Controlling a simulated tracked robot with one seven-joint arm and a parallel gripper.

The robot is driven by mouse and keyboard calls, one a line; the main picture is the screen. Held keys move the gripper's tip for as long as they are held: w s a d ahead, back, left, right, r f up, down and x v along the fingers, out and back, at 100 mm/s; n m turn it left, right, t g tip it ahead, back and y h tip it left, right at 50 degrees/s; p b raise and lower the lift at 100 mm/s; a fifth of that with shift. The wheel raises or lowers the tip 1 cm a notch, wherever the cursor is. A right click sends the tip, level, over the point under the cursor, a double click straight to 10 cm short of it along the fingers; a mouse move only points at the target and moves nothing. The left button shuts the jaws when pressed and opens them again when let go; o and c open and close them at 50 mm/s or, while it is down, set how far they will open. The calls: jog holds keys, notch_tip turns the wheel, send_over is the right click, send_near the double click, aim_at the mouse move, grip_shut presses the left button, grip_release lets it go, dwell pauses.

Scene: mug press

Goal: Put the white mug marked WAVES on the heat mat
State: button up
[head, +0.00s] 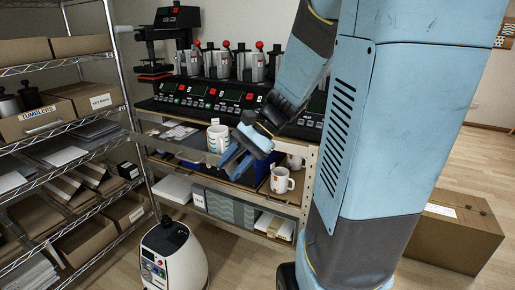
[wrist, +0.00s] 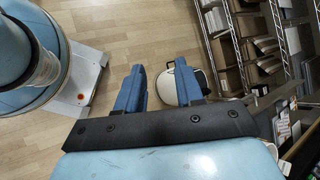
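A white mug with greenish bands (head: 217,139) stands on the bench's lower deck, just left of and behind my gripper (head: 231,163) in the head view. A second white mug with a small orange mark (head: 281,181) stands at the front right of the deck. A third white mug (head: 294,162) is partly hidden behind it. No WAVES lettering can be read on any mug. I cannot pick out the heat mat. My gripper's two blue fingers are apart in the wrist view (wrist: 160,68), with nothing held between them.
Several mug presses (head: 222,65) with red knobs stand on the bench's upper level. A wire rack (head: 65,125) with boxes is at left. A white floor machine (head: 174,257) stands in front of the bench. A cardboard box (head: 458,235) lies on the floor at right.

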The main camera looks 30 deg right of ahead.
jog(key=s+d+r+n+t+h, duration=0.2)
jog(key=s+r+n+t+h, duration=0.2)
jog(key=s+r+n+h, duration=0.4)
jog(key=s+n+h, duration=0.1)
jog(key=n, duration=0.1)
jog(key=shift+n+t, duration=0.3)
jog(key=shift+t, duration=0.1)
